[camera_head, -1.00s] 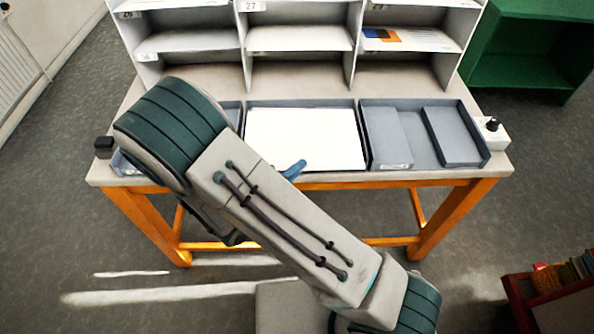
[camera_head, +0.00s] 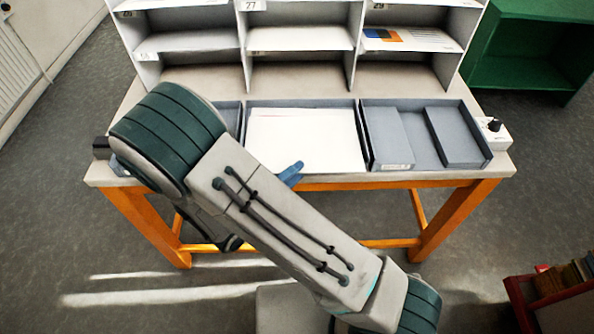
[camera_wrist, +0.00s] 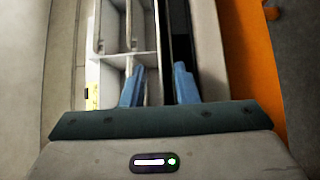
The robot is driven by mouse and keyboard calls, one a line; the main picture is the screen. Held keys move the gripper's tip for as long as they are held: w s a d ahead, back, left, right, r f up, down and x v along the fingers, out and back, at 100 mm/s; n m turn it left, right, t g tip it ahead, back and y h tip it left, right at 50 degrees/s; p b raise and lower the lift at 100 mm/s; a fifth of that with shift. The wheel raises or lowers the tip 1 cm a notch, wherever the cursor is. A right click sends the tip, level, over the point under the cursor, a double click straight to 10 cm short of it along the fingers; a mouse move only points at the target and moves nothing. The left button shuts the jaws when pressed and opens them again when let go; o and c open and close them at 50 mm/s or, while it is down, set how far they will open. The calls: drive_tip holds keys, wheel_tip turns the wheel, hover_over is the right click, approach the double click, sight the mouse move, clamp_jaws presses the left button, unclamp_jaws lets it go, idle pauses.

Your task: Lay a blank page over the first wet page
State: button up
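A stack of blank white pages (camera_head: 310,135) lies in the middle grey tray (camera_head: 300,103) on the table. A page with orange and blue patches (camera_head: 410,39) lies on a shelf at the right of the rack; I cannot tell whether it is wet. My gripper (camera_wrist: 158,88) shows two blue fingers spread apart in the wrist view, with no page visible between them. In the head view, only a blue finger (camera_head: 291,172) shows, at the front edge of the middle tray; my arm hides the rest.
A white rack (camera_head: 247,75) with numbered compartments stands at the back of the table (camera_head: 430,80). My arm covers much of the left tray. A green cabinet (camera_head: 530,70) stands at the right.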

drive_tip(key=b+v, duration=0.1)
drive_tip(key=v, duration=1.1)
drive_tip(key=shift+s+a, duration=0.25)
drive_tip(key=shift+s, duration=0.05)
